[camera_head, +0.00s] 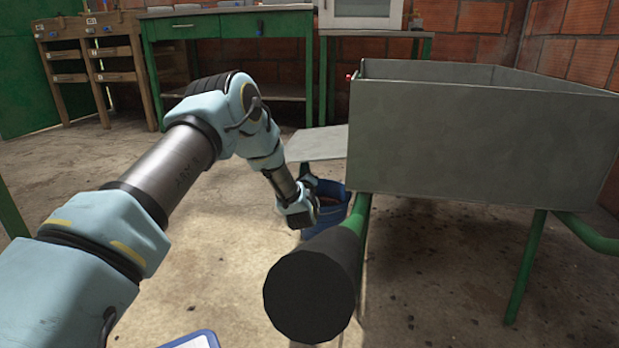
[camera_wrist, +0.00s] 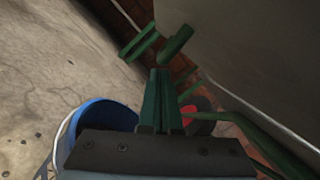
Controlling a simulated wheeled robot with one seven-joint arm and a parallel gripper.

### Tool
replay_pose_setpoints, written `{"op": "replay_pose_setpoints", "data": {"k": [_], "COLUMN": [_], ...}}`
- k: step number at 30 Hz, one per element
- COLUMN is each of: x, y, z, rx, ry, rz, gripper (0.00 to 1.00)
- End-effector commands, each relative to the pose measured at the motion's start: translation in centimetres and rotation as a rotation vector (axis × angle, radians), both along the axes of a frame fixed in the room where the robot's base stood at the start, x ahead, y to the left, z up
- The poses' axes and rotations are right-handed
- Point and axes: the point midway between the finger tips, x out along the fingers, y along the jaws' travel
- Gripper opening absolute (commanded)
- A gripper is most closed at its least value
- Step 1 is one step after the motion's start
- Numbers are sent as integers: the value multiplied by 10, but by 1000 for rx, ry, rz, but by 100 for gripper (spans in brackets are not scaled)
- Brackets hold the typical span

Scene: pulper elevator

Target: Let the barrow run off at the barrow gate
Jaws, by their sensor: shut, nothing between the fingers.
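The barrow (camera_head: 480,140) is a grey metal box on green legs, standing at the right of the head view. One green handle with a thick black grip (camera_head: 312,285) points toward me. A grey flat plate (camera_head: 318,143) juts out at the barrow's left end, and I cannot tell if it is the gate. A small red knob (camera_head: 349,77) shows at the far left corner of the box. My gripper (camera_head: 305,172) is left of the barrow, by the plate and above a blue bucket (camera_head: 333,207). In the wrist view its fingers (camera_wrist: 161,75) are shut and empty, close to the barrow's grey side (camera_wrist: 245,45).
A green bench (camera_head: 235,25) and wooden racks (camera_head: 85,55) stand along the back. The concrete floor at left is mostly clear.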

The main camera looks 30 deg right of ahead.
Motion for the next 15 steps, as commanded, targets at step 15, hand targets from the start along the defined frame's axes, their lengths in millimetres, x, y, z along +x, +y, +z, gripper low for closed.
{"op": "replay_pose_setpoints", "data": {"k": [15], "x": [0], "y": [3], "z": [5], "rx": [1], "ry": [-1], "rz": [-1], "gripper": [0]}}
